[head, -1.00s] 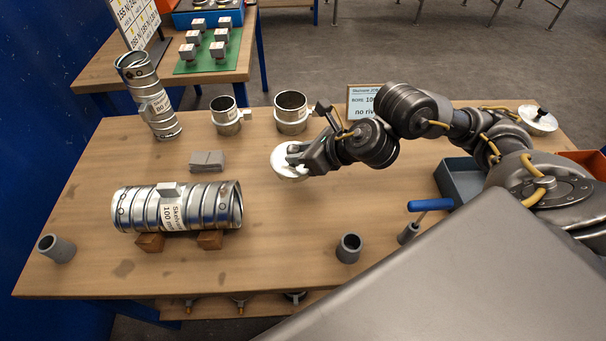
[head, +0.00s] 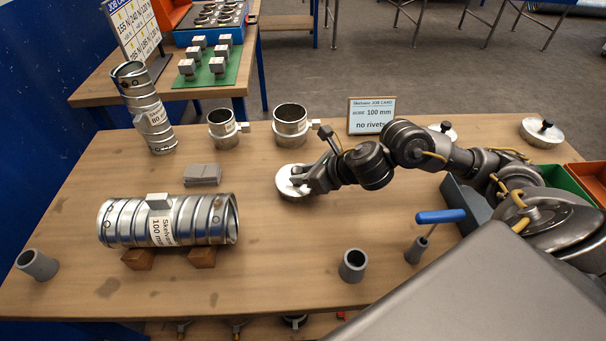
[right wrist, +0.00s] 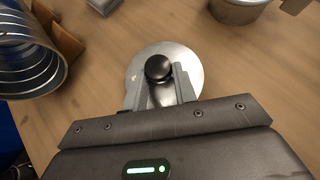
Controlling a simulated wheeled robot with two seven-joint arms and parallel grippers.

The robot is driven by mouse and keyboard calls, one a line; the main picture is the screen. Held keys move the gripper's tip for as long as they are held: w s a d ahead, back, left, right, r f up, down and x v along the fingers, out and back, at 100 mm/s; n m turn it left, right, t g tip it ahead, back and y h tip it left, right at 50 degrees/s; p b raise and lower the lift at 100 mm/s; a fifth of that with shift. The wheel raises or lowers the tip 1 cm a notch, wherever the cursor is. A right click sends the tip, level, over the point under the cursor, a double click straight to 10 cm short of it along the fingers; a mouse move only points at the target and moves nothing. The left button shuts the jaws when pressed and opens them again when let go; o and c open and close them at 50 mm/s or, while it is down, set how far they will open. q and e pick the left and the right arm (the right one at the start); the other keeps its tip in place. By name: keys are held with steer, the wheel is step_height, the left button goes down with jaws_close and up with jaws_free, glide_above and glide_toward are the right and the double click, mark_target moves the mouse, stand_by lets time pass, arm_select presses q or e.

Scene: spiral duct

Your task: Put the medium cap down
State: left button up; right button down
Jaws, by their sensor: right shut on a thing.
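The medium cap is a round silver disc with a black knob; in the head view the cap (head: 286,182) is at the middle of the table, low at the wood. In the right wrist view the cap (right wrist: 190,62) shows its knob between the fingers. My right gripper (head: 300,181) is shut on the cap; it also shows in the right wrist view (right wrist: 160,85). Whether the cap's underside touches the table cannot be told. Two other knobbed caps stand at the back right, one (head: 543,131) by the edge and one (head: 443,131) behind my arm. My left gripper is not in view.
A spiral duct (head: 190,222) lies on wooden blocks at the left; another duct (head: 146,110) stands behind it. Two metal collars (head: 291,126) and a job card (head: 371,115) stand behind the cap. A grey cup (head: 353,265) and blue-handled tool (head: 440,216) are in front. The table between is clear.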

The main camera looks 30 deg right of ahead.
steer(key=shift+f, duration=0.1)
steer(key=c, duration=1.1)
jaws_free()
steer(key=shift+r, duration=0.25)
steer(key=shift+p+v, duration=4.2)
steer(key=shift+v, duration=1.75)
